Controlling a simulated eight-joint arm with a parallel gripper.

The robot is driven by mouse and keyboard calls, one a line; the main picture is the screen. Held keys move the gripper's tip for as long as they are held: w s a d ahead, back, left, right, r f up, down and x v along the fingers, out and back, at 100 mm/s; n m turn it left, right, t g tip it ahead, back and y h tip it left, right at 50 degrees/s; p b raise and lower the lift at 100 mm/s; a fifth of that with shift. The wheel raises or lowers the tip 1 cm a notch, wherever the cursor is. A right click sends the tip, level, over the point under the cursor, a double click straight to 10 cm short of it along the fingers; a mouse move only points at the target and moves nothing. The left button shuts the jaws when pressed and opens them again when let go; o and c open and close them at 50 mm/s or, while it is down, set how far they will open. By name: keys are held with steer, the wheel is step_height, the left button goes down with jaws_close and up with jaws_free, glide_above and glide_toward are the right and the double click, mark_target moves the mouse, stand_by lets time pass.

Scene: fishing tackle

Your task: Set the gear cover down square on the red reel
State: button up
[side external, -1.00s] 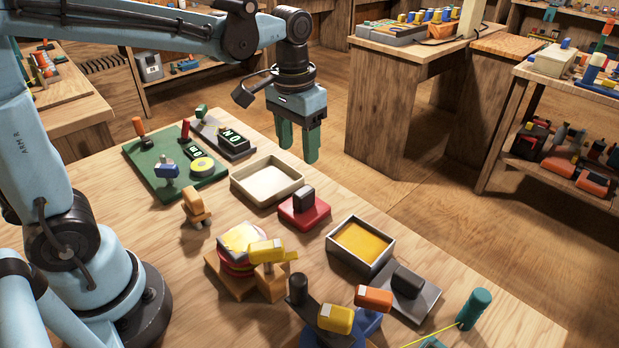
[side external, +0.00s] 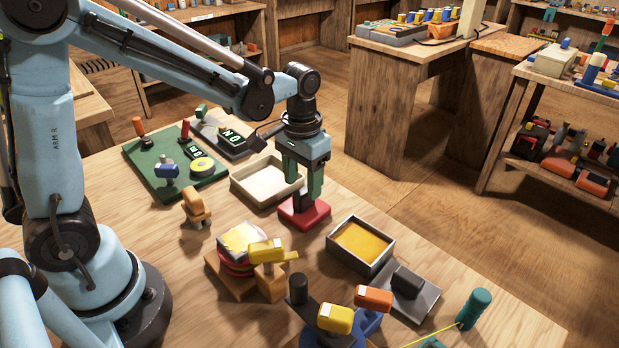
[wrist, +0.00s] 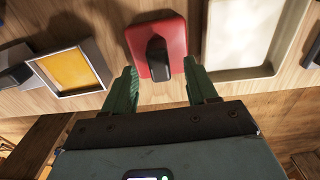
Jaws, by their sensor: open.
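A red square plate with a dark upright grip, which looks like the gear cover (side external: 306,217), lies on the bench; it also shows in the wrist view (wrist: 140,41). My gripper (side external: 304,190) is upright just above it, jaws open. In the wrist view my gripper's green fingers (wrist: 160,72) are apart, one towards each side of the dark grip; I see no contact. A round red stack, perhaps the red reel (side external: 231,266), sits on a wooden base left of and nearer than the plate. A pale and yellow sheet-like top and a yellow-topped block partly hide it.
A cream tray (side external: 241,187) stands close behind the red plate. A wooden figure-like piece (side external: 196,207) stands left. Bare bench lies between.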

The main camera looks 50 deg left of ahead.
mark_target(304, 190)
steer(key=shift+w+f, duration=0.1)
steer(key=shift+f, duration=1.85)
jaws_close()
steer(key=shift+r, duration=0.15)
